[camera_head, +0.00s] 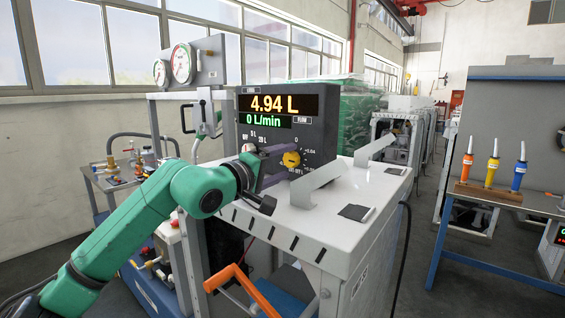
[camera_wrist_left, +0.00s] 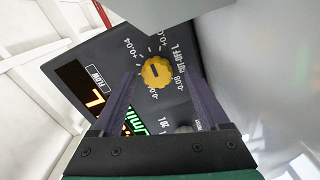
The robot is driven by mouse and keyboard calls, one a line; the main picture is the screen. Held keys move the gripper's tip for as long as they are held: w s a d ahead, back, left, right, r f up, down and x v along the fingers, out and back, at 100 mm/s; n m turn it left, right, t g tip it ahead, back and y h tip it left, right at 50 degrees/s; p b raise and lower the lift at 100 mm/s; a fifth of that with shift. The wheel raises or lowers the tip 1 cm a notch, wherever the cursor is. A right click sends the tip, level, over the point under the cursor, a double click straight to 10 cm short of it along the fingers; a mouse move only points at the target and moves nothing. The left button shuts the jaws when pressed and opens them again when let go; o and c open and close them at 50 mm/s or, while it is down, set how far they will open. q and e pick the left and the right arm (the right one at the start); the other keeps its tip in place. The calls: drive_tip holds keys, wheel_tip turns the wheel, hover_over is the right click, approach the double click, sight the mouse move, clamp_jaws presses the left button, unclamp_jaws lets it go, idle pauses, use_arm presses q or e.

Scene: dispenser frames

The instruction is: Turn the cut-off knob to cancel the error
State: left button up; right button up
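The yellow cut-off knob (camera_head: 291,159) sits on the dark front panel (camera_head: 318,128) of the dispenser display. The display reads 4.94 L and 0 L/min. My left gripper (camera_head: 280,169) reaches the panel from the left, its purple fingers pointing at the knob. In the left wrist view the knob (camera_wrist_left: 157,72) lies between the two fingertips, with a gap on each side. The fingers are open and hold nothing. How far the tips stand from the panel is hard to tell. My right gripper is not in view.
A white cabinet top (camera_head: 330,215) lies below the panel, with a raised light bracket (camera_head: 316,184) right of the gripper. A second knob (camera_wrist_left: 184,128) is partly hidden by my gripper in the wrist view. An orange handle (camera_head: 240,284) is below. Blue workbench stands right.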

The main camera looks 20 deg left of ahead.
use_arm(q)
drive_tip(key=shift+r, duration=0.15)
drive_tip(key=b+v, duration=0.6)
drive_tip(key=v, duration=0.8)
drive_tip(key=shift+s+b, duration=0.3)
drive_tip(key=shift+b, duration=0.1)
drive_tip(key=shift+a, duration=0.15)
